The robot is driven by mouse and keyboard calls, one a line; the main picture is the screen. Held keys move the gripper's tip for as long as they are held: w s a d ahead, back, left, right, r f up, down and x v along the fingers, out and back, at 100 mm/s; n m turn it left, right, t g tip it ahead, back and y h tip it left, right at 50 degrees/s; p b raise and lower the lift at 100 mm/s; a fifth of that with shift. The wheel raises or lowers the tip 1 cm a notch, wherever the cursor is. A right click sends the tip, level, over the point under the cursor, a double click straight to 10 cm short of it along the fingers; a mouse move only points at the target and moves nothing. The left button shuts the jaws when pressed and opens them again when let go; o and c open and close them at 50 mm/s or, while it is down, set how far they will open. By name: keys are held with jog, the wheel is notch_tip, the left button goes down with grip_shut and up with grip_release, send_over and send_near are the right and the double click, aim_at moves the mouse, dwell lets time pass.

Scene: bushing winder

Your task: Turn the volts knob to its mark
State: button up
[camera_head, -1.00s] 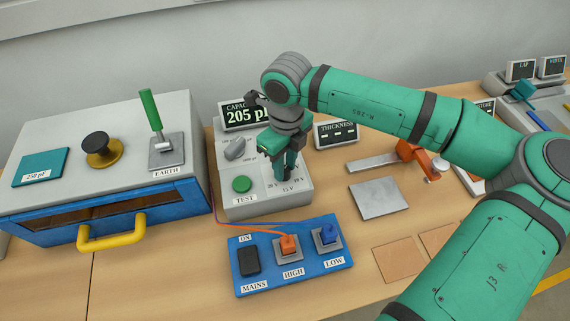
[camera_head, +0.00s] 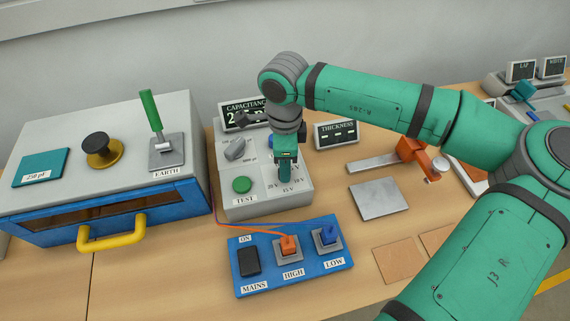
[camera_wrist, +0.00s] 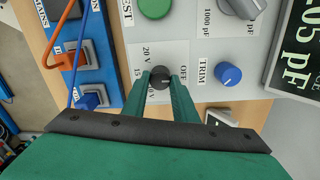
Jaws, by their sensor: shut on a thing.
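The volts knob (camera_wrist: 160,77) is a small dark round knob on the pale grey meter box, ringed by labels that include OFF, 20 V and 15 V. In the wrist view my gripper (camera_wrist: 160,80) has its two green fingers on either side of it, shut on it. A faint light mark shows on the knob, but I cannot tell exactly which label it points at. In the head view my gripper (camera_head: 286,176) points down at the box's right half and hides the knob.
The meter box (camera_head: 245,207) also carries a green TEST button (camera_head: 242,184), a grey selector (camera_head: 236,149) and a blue TRIM knob (camera_wrist: 228,75). A blue switch panel (camera_head: 270,287) with cables lies in front. A blue-and-grey cabinet (camera_head: 60,225) stands at left.

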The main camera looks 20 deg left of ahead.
jog(key=shift+n, duration=0.3)
jog(key=o, duration=1)
jog(key=shift+o, duration=0.2)
notch_tip(320, 180, up, 11)
jog(key=shift+w, duration=0.15)
jog(key=shift+f, duration=0.1)
